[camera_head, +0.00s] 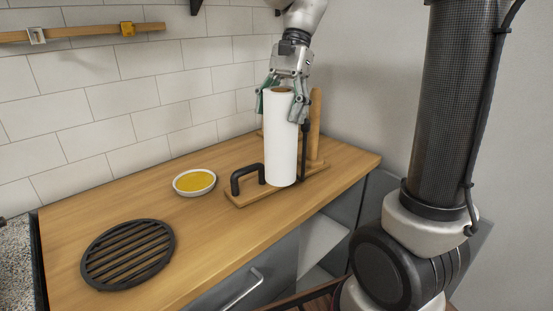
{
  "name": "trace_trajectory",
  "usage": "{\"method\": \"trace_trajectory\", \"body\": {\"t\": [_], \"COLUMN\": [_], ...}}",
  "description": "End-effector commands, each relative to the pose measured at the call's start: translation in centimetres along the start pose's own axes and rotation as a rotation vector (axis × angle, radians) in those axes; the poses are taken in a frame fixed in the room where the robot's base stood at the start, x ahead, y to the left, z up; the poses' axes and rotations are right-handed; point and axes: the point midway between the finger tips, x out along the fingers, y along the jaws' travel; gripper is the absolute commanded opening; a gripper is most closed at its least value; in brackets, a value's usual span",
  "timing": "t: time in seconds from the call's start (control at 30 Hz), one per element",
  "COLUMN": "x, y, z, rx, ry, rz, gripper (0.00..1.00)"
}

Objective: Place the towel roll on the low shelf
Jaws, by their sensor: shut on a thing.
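The towel roll (282,140) is a white upright cylinder with a brown core showing at its top. My gripper (281,98) comes down from above and is shut on the roll's upper end, one finger on each side. The roll's lower end overlaps a wooden board; I cannot tell whether it touches the board. A pale shelf (318,243) shows inside the open cabinet under the counter's right end, and I see nothing on it. Its inner part is hidden by the counter edge.
The wooden board (240,199) carries a black handle (246,176); a wooden post (315,128) and a thin black rod stand behind the roll. A bowl with yellow contents (194,182) and a black round grate (128,254) lie left on the counter (85,218). A drawer handle (243,289) juts out.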

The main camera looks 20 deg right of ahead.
Motion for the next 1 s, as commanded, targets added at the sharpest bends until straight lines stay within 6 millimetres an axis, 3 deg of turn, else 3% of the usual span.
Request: {"method": "trace_trajectory", "body": {"t": [0.13, 0.53, 0.9, 0.93, 1.0], "x": [2.7, 7.0, 7.6, 7.7, 7.6], "y": [0.1, 0.1, 0.1, 0.0, 0.0], "z": [-1.1, -3.0, -3.2, -3.2, -3.2], "rx": [0.002, 0.002, 0.000, 0.000, 0.000], "ry": [-0.002, -0.001, 0.000, 0.000, 0.000], "rz": [0.003, 0.003, 0.001, 0.000, 0.000], "gripper": [0.32, 0.32, 0.32, 0.75, 0.87]}}
